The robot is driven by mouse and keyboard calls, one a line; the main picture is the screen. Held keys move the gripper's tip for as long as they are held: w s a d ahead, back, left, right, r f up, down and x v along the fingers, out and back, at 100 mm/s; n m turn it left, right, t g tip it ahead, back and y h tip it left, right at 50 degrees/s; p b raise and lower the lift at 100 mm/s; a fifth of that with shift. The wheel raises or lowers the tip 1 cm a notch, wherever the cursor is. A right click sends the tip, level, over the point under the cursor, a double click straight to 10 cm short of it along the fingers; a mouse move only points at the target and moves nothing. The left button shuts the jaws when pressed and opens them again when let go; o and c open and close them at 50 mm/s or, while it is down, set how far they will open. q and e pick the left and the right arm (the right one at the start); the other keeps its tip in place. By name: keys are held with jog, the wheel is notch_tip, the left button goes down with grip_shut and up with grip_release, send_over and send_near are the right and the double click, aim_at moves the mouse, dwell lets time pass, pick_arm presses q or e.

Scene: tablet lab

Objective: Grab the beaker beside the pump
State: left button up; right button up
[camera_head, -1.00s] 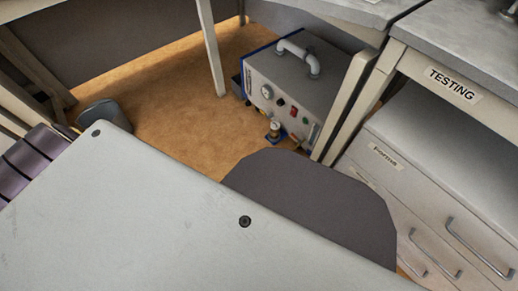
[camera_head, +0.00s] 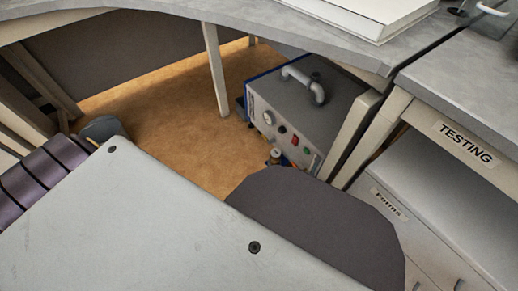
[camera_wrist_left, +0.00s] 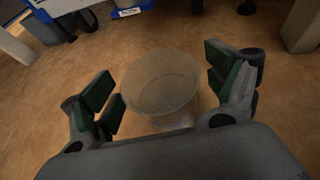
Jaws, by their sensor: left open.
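The beaker (camera_wrist_left: 160,82) is a clear, round, open-topped vessel on the brown floor in the left wrist view. My left gripper (camera_wrist_left: 158,86) is open, with one green-padded finger on each side of the beaker. Whether the pads touch the glass cannot be told; a gap shows on the left. The pump (camera_head: 315,112) is a grey box with a pale handle, a gauge and coloured buttons, on the floor under the desk in the head view. Its lower edge appears at the top of the left wrist view. I cannot make out the beaker in the head view. My right gripper is not in view.
A grey desk top (camera_head: 230,22) spans above the pump, with a pale leg (camera_head: 215,70) to the pump's left. A drawer cabinet (camera_head: 425,205) stands at right under a bench labelled TESTING. Brown floor (camera_head: 165,110) is open left of the pump.

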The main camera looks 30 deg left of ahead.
pick_arm(q)
jog(key=shift+w, duration=0.1)
dwell(0.4)
jog(key=c, duration=1)
